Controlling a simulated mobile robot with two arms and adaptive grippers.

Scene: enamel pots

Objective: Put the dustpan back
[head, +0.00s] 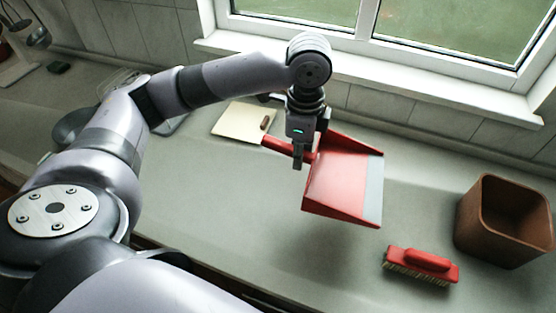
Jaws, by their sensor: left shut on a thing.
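The red dustpan (340,183) has a grey front lip and a red handle that reaches to the left. My left gripper (299,160) is shut on the dustpan near the joint of handle and pan. The pan appears held above the grey counter, with a soft shadow below it. The lip faces right. The exact grip of the fingers is partly hidden. My right gripper is out of view.
A red brush (424,262) with pale bristles lies on the counter (230,210) at the right front. A brown open bin (492,228) stands at the far right. A cream board (236,120) lies behind the handle. A window (440,35) is at the back.

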